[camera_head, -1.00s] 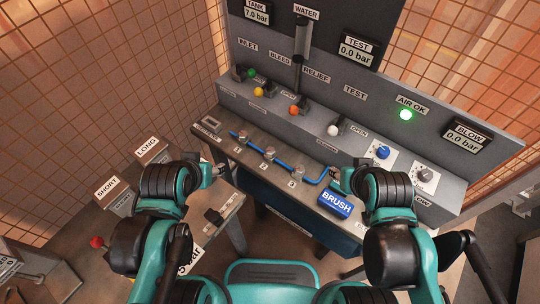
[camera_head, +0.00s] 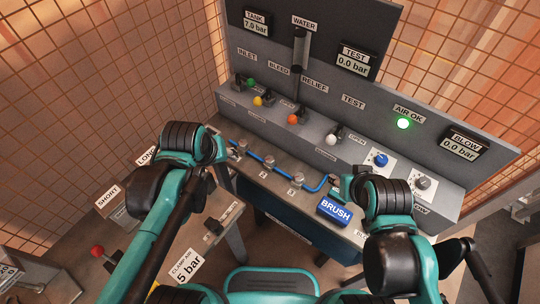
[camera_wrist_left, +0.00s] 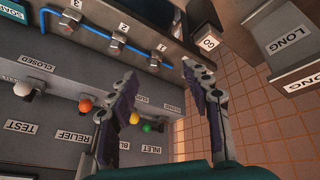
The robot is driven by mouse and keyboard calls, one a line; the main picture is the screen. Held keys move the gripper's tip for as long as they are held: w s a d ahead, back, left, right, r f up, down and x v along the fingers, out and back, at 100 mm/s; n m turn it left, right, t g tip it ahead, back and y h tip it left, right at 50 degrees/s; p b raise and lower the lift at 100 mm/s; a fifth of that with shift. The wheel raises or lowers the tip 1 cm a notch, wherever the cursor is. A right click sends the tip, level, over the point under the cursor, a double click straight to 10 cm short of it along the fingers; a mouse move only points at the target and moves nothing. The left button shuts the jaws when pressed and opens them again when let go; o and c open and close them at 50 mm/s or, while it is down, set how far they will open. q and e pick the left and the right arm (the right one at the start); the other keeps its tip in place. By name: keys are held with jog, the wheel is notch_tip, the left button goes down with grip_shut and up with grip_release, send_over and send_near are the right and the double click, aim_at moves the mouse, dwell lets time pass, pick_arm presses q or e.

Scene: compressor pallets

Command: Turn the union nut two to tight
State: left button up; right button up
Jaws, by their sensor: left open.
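Union nut two (camera_head: 268,160) is a metal nut on the blue pipe (camera_head: 254,155), between nut one (camera_head: 241,146) and nut three (camera_head: 297,178). In the left wrist view nut two (camera_wrist_left: 116,43) sits above and left of the jaws, and nut one (camera_wrist_left: 155,61) lies nearer the gap. My left gripper (camera_wrist_left: 160,76) is open and empty, apart from the nuts; in the head view it is near the pipe's left end, partly hidden by its wrist. My right gripper (camera_head: 336,184) is near the pipe's right end; its fingers are too small to judge. How tight nut two is cannot be seen.
Valves with coloured knobs, one orange (camera_head: 292,119), line the ledge behind the pipe. A blue BRUSH block (camera_head: 335,211) lies near my right gripper. The LONG and SHORT bins (camera_head: 108,198) stand at left.

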pick_arm(q)
jog(key=w+d+f+n+g+p, duration=0.1)
jog(key=w+d+f+n+g, duration=0.25)
jog(key=w+d, duration=0.4)
jog(key=n+g+p, duration=0.1)
jog(key=n+g, duration=0.1)
jog(key=n, duration=0.2)
send_over(270, 159)
jog(key=shift+m, duration=0.25)
notch_tip(270, 159, down, 6)
jog(key=shift+r, duration=0.15)
notch_tip(270, 159, down, 8)
jog(key=shift+r+b, duration=0.1)
jog(key=shift+b, duration=1.1)
jog(key=shift+c, duration=0.4)
grip_shut()
